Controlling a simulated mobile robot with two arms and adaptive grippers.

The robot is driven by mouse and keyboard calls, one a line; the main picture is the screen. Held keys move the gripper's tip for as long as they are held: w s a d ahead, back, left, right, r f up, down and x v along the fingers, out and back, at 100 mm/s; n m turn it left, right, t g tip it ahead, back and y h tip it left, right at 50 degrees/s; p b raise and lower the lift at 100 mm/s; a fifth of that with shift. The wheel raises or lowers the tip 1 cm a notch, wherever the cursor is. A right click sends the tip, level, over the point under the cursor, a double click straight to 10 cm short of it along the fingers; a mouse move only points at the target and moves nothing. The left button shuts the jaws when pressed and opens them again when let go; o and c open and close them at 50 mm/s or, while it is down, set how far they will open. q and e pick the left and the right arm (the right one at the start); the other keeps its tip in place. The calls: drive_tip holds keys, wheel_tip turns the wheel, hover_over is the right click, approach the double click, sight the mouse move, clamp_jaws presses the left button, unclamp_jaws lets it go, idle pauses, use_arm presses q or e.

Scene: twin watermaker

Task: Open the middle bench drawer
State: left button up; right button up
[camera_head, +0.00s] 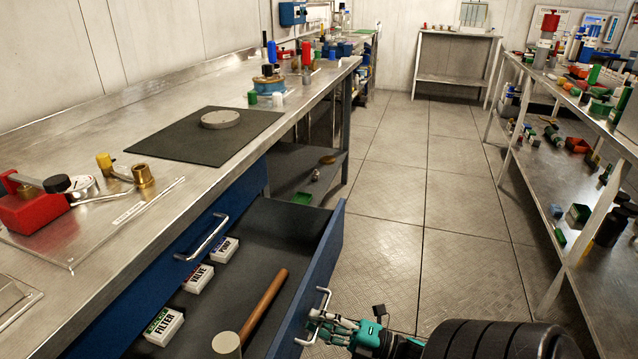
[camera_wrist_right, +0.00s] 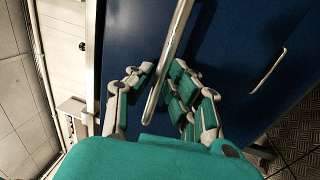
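A blue bench drawer (camera_head: 335,245) stands pulled well out below a closed blue drawer front (camera_head: 188,265). Its metal handle (camera_head: 318,312) also shows in the right wrist view (camera_wrist_right: 180,30), running between my fingers. My right gripper (camera_head: 322,318) is at this handle; its jointed fingers (camera_wrist_right: 162,75) curl inward on both sides of the bar and appear closed around it. The closed drawer above has its own handle (camera_head: 205,240). My left gripper is not in view.
A loaded shelf (camera_head: 575,195) stands right. The floor (camera_head: 410,215) between is clear.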

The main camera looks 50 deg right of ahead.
drive_tip(key=shift+o, duration=1.2)
drive_tip(key=v, duration=1.2)
